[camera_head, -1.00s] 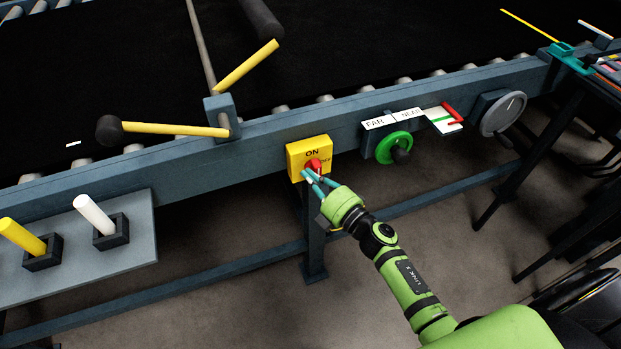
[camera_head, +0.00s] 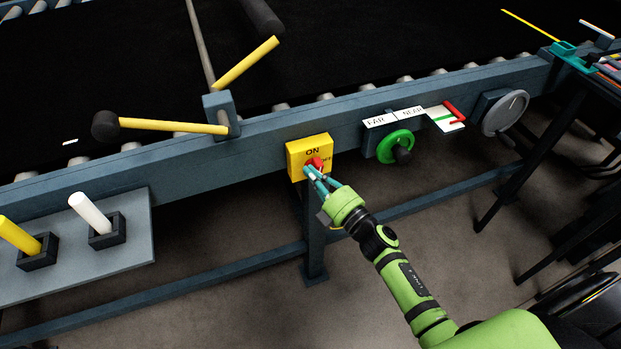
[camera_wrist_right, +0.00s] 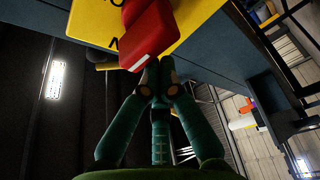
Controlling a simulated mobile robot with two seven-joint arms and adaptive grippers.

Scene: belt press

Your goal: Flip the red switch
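The red switch (camera_head: 317,162) sits on the front of a yellow box (camera_head: 296,148) marked ON and OFF, fixed to the conveyor's side beam. My right gripper (camera_head: 311,172) is at the lower part of the switch in the head view. In the right wrist view, the red switch (camera_wrist_right: 148,38) is just above the fingertips of the right gripper (camera_wrist_right: 160,72). The teal fingers are drawn together with nothing visible between them. The tips look very close to the switch; I cannot tell if they touch. My left gripper is out of view.
A green handwheel (camera_head: 392,146) and a grey dial (camera_head: 504,113) are on the beam (camera_head: 255,143) to the right. White and yellow pegs stand on a grey shelf (camera_head: 140,235) at left. A support leg (camera_head: 314,240) stands below the box.

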